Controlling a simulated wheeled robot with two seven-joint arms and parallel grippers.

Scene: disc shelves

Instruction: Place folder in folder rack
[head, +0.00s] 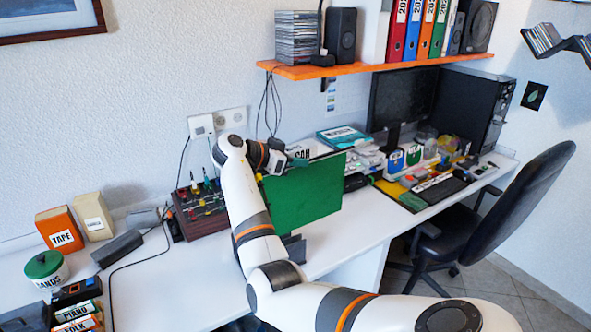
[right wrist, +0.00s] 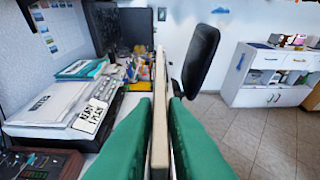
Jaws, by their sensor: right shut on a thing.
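The green folder (head: 305,195) hangs upright above the white desk, its broad face toward the head camera. My right gripper (head: 290,160) is shut on its upper edge. In the right wrist view, the pale folder edge (right wrist: 160,105) stands between my two green fingers (right wrist: 160,135). A small dark grey piece (head: 294,247) shows on the desk just below the folder; it may be part of the folder rack, but the folder and my arm hide much of it. I cannot tell whether the folder touches it. My left gripper is not in view.
An orange shelf (head: 375,65) with binders (head: 413,30) hangs above. A monitor (head: 402,97), a computer tower (head: 475,105) and small items crowd the desk's right. A black chair (head: 515,205) stands in front.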

